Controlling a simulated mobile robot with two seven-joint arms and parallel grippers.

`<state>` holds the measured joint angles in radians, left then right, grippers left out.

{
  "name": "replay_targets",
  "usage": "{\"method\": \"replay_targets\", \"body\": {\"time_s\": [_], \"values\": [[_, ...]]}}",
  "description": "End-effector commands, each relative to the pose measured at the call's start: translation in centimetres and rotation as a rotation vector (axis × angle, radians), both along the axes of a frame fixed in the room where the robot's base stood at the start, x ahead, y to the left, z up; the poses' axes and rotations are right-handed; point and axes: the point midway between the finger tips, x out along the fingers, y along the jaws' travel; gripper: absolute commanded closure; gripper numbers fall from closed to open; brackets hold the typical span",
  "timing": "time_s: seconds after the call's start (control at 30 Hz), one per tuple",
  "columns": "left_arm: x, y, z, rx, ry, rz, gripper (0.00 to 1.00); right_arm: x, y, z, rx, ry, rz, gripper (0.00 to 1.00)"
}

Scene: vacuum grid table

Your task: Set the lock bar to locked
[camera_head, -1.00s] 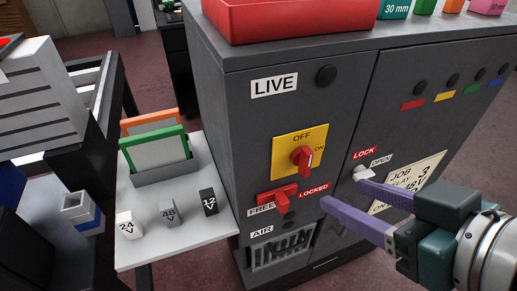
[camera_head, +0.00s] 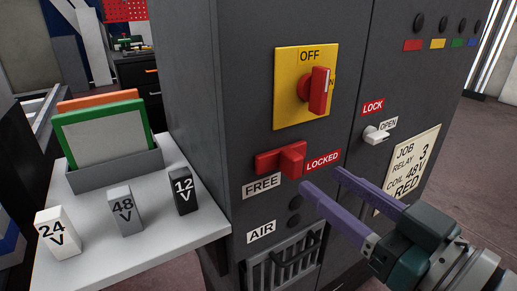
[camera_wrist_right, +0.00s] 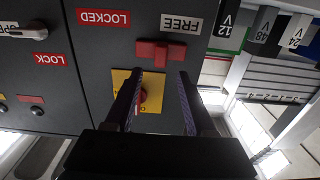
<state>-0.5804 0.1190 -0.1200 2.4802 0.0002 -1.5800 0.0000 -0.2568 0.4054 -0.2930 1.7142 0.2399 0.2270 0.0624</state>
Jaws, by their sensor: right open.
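The red lock bar (camera_head: 267,164), with a raised grip, is on the dark cabinet front below the yellow switch plate. The FREE label (camera_head: 262,186) is below its left part, and the LOCKED label (camera_head: 322,160) is to its right. In the wrist view, turned upside down, the lock bar (camera_wrist_right: 148,50) lies nearer FREE than LOCKED. My right gripper (camera_head: 320,178) is open and empty, its purple fingers pointing at the cabinet just below and right of the bar. In the wrist view the fingertips (camera_wrist_right: 160,75) lie apart below the bar. My left gripper is not in view.
A red rotary switch (camera_head: 318,91) juts out above the bar. A small white LOCK/OPEN lever (camera_head: 375,135) is to the right. The AIR label (camera_head: 261,232) and a grille (camera_head: 285,265) are below. A side shelf (camera_head: 120,262) holds several labelled blocks and a file rack.

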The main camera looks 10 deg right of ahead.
Motion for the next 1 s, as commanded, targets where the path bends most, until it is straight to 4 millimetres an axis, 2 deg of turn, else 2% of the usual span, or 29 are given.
{"method": "replay_targets", "body": {"time_s": [0.1,0.3,0.43,0.7,0.77,1.0], "values": [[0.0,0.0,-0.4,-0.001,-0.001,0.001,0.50,2.3,0.8,0.0,0.001,-0.004,0.000,0.45],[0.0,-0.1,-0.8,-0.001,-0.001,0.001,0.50,5.0,1.8,-0.1,0.000,-0.001,0.000,0.45],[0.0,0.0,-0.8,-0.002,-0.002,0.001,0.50,5.7,2.2,0.0,0.000,0.001,0.001,0.45],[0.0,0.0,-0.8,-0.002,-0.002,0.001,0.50,5.9,2.2,-0.1,-0.001,0.003,0.001,0.45],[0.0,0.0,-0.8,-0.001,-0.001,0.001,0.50,5.9,2.2,0.0,-0.001,0.003,0.001,0.49],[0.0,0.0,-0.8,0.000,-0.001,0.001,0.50,5.9,2.2,0.0,-0.001,0.002,0.001,0.77]]}}
